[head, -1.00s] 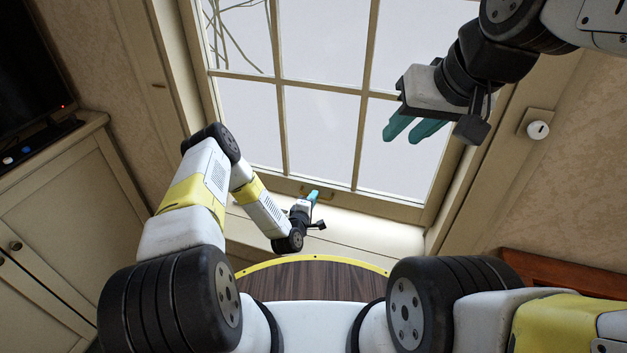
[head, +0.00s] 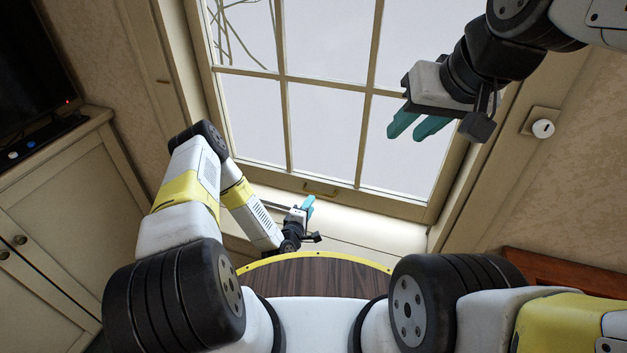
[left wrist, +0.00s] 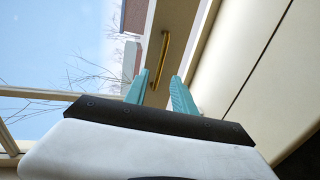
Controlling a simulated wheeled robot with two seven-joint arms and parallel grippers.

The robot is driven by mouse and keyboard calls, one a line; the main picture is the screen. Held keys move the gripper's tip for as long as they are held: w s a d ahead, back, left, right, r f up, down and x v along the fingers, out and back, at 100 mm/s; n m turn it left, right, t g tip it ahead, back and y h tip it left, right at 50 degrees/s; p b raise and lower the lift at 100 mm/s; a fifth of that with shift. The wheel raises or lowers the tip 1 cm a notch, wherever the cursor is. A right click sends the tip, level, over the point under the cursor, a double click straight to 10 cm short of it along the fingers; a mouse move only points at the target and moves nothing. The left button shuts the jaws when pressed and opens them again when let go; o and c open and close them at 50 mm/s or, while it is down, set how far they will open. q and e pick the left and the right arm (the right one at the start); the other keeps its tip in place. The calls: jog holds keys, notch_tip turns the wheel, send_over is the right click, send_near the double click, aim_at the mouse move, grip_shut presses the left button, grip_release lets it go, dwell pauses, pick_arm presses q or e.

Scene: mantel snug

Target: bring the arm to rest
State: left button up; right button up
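My left gripper (head: 309,207) is low in front of the window, over the pale sill, with its teal fingers pointing up in the head view. In the left wrist view its two teal fingers (left wrist: 160,92) stand apart with nothing between them, and a brass handle on the window frame shows beyond them. I cannot tell how far they are from the frame. My right gripper (head: 418,126) is raised at the upper right in front of the window. Its two teal fingers are apart and empty, pointing down and left.
A paned window (head: 325,120) with a brass handle (head: 320,189) fills the middle. A dark wooden surface with a yellow rim (head: 315,255) lies below my left gripper. A cream cabinet (head: 60,210) with a dark screen (head: 30,75) is at left. A reddish-brown wooden piece (head: 560,271) is at right.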

pick_arm(q)
jog(key=shift+s, duration=0.15)
jog(key=shift+r, duration=0.1)
jog(key=w+a+r+m+g, duration=0.2)
jog(key=w+r+m, duration=0.2)
jog(key=r, duration=0.4)
jog(key=w+a+r+m+g, duration=0.15)
jog(key=w+r+m, duration=0.25)
jog(key=r, duration=0.4)
jog(key=s+a+r+m+g+y, duration=0.1)
jog(key=s+a+r+m, duration=0.15)
jog(key=r, duration=0.55)
jog(key=s+a+r+m+g+y, duration=0.1)
jog(key=s+a+r, duration=0.15)
jog(key=r, duration=0.55)
jog(key=s+a+r+m+g+y, duration=0.1)
jog(key=s+a+r+m+g, duration=0.15)
jog(key=s+r, duration=1.1)
jog(key=s+r+m, duration=0.1)
jog(key=s+r, duration=0.2)
jog(key=s, duration=1.4)
jog(key=shift+g, duration=0.3)
